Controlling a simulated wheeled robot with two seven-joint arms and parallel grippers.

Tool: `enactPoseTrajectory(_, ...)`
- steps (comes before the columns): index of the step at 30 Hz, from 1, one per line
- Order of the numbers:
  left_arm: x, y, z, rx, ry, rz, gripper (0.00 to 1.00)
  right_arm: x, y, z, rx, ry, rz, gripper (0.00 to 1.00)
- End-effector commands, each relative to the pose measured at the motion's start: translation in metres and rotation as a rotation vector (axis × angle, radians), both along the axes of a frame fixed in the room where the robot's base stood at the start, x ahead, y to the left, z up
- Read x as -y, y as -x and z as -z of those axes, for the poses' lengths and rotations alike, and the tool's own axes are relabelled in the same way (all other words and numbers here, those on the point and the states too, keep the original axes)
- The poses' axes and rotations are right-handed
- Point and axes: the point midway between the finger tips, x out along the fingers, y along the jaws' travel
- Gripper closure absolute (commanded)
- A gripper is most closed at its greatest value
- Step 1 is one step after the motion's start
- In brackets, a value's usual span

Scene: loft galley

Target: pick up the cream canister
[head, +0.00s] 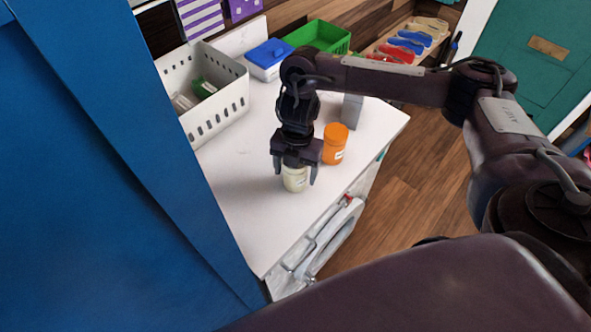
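The cream canister (294,181) stands upright on the white counter (238,205). My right gripper (295,172) points down over it, with one finger on each side of the canister. The gripper's palm hides the canister's top. The fingers look spread, with the right finger seeming a little apart from the canister's side; whether either finger touches it is hard to see. My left gripper is not in view.
An orange canister (334,144) stands close behind and right of the gripper. A grey block (351,111) is behind it. A white perforated basket (214,112), a blue-lidded box (268,58) and a green bin (318,37) are farther back. The counter's front-left is clear.

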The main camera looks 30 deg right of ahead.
Motion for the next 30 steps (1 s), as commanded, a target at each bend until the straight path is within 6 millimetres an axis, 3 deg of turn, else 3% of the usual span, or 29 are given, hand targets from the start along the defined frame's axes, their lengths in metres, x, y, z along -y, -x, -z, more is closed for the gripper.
enactPoseTrajectory(1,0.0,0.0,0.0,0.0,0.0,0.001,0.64,0.0,0.0,0.0,0.0,0.0,0.0,0.36)
enactPoseTrajectory(10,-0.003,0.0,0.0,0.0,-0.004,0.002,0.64,0.0,0.0,-0.001,0.001,-0.001,0.0,0.73)
enactPoseTrajectory(23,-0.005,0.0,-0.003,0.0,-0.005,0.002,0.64,0.0,-0.001,-0.012,0.004,-0.001,-0.002,0.73)
enactPoseTrajectory(30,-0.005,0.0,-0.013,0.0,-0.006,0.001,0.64,0.0,-0.003,-0.055,0.009,0.0,-0.002,0.73)
